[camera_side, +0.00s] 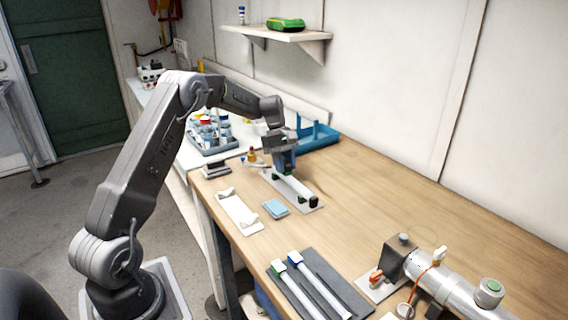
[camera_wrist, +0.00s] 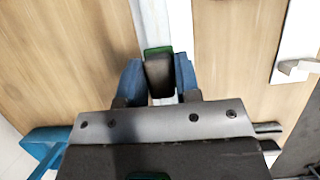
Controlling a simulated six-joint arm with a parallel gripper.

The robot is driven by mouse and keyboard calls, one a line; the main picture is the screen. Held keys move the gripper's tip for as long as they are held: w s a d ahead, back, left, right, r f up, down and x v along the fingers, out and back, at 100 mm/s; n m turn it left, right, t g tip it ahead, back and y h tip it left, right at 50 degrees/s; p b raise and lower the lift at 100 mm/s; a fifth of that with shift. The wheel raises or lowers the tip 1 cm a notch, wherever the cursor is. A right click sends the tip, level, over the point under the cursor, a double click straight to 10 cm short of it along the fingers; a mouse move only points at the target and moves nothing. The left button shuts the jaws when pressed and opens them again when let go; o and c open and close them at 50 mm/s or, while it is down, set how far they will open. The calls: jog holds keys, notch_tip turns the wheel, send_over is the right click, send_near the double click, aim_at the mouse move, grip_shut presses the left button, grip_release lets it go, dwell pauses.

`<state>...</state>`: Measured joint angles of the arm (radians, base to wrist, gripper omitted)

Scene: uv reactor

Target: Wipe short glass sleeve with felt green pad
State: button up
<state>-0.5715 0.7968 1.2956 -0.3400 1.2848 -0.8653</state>
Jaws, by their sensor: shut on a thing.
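My gripper (camera_wrist: 158,82) is shut on a dark block with a green edge, the felt green pad (camera_wrist: 159,53), between its two blue fingers. In the side view my gripper (camera_side: 285,168) points down over the far end of the short glass sleeve (camera_side: 296,187). The sleeve lies on a pale plate with dark supports, the near one (camera_side: 313,199) in clear view. The pad is hidden behind the fingers in the side view. In the wrist view a pale strip with the sleeve (camera_wrist: 166,22) runs away from the pad. I cannot tell if the pad touches the sleeve.
A light blue pad (camera_side: 275,207) and an empty white cradle (camera_side: 239,213) lie beside the sleeve. A blue tray (camera_side: 318,136) stands behind my gripper. Two longer tubes lie on a dark mat (camera_side: 345,290) in front. A metal reactor (camera_side: 440,278) stands at right.

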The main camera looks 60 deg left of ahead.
aim_at(306, 189)
jog(key=shift+d, duration=4.75)
notch_tip(306, 189, up, 8)
